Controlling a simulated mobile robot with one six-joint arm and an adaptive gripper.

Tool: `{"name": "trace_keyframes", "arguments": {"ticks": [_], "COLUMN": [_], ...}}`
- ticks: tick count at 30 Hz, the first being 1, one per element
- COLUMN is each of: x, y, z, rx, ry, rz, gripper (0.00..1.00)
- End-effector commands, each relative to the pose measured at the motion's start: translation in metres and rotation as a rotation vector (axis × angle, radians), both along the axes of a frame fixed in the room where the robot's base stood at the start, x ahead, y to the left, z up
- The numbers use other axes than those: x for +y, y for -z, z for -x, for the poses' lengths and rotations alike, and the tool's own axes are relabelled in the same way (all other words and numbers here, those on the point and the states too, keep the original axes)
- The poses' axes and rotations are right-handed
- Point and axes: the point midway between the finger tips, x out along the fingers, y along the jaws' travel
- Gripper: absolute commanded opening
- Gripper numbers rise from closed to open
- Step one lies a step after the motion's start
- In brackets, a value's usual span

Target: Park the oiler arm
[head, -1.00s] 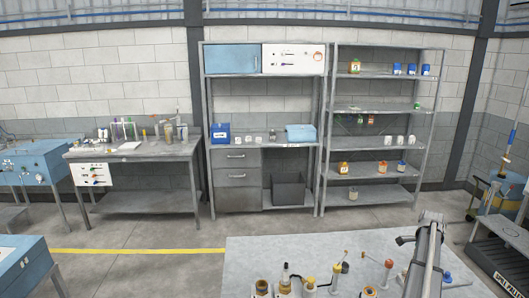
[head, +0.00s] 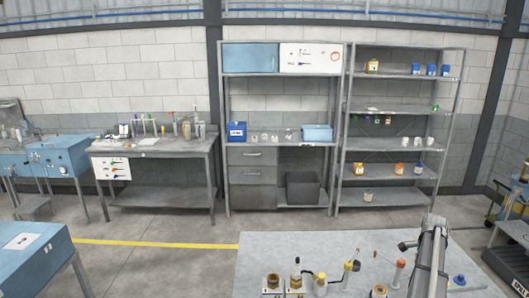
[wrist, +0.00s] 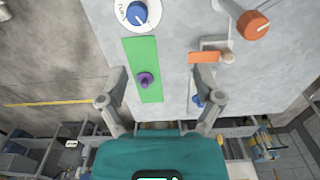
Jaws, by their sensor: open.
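The grey table (head: 275,250) in front of me carries several small fittings, and it fills most of the wrist view. There, a bent pale rod with a beige knob (wrist: 228,57) lies beside an orange plate (wrist: 204,57); it may be the oiler arm, but I cannot tell for sure. A green strip (wrist: 142,52) has a purple knob (wrist: 146,79) over it. My gripper (wrist: 160,76) is open and empty, its fingers spread on either side of the purple knob and the green strip. How high it is above the table is unclear.
A blue dial knob (wrist: 137,12) and an orange-topped post (wrist: 252,25) stand nearby. In the head view, capped fittings, one orange-topped (head: 399,273), line the table's near side. A workbench (head: 150,148) and a shelf rack (head: 400,130) stand behind, with open floor before them.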

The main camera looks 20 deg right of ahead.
Motion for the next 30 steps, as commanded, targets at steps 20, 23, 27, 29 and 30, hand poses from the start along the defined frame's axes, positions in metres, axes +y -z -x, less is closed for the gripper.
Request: {"name": "trace_keyframes", "arguments": {"ticks": [20,23,27,29,30], "x": [0.206,0.242,0.291,0.312,0.325], "y": [0.031,0.036,0.043,0.046,0.048], "z": [-0.082,-0.089,-0.095,-0.097,-0.097], "rx": [0.000,0.000,0.000,0.000,0.000], "ry": [-0.582,-0.685,-0.830,-0.891,-0.932], "rz": [0.000,0.000,0.000,0.000,0.000], "gripper": [0.84,0.84,0.84,0.84,0.84]}}
